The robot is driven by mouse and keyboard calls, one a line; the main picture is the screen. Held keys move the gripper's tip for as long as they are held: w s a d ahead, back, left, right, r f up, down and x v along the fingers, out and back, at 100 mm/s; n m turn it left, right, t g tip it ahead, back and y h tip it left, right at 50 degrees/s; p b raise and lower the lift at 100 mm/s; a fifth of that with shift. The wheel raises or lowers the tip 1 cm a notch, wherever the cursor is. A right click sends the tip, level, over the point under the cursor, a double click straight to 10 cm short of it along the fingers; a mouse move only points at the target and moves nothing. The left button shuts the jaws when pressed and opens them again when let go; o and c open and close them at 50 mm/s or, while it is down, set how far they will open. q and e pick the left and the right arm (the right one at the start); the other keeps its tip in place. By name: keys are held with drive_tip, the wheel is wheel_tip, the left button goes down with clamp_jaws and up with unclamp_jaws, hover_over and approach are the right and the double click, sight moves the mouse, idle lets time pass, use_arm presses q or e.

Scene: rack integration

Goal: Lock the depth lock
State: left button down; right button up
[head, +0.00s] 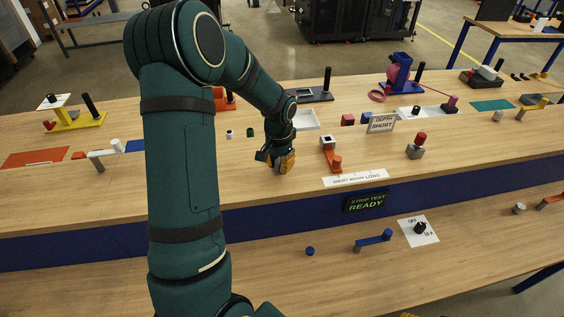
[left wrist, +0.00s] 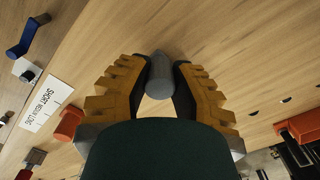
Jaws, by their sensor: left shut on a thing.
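My left gripper (head: 283,163) is low over the bench top, left of an orange lever-like piece with a white end (head: 331,157). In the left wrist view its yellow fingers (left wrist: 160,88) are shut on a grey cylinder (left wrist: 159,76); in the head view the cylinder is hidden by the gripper. The orange piece shows in the left wrist view (left wrist: 70,124), apart from the gripper. A grey block with a red knob (head: 416,147) stands farther right. A sign (head: 381,123) reads DEPTH SHORT. No part is labelled as the depth lock. My right gripper is out of view.
A white strip (head: 356,178) marked SHORT, MEDIUM, LONG lies by the bench's front edge. Below, a display (head: 366,202) reads READY. A blue lever (head: 374,241) and a black dial on a white plate (head: 419,228) are on the lower shelf. A white tray (head: 305,120) is behind the gripper.

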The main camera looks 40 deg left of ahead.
sight(278, 161)
use_arm(q)
drive_tip(key=shift+s+a+m, duration=0.1)
drive_tip(key=shift+m, duration=0.2)
drive_tip(key=c, duration=0.7)
unclamp_jaws()
drive_tip(key=shift+c, duration=0.2)
wheel_tip(278, 161, up, 12)
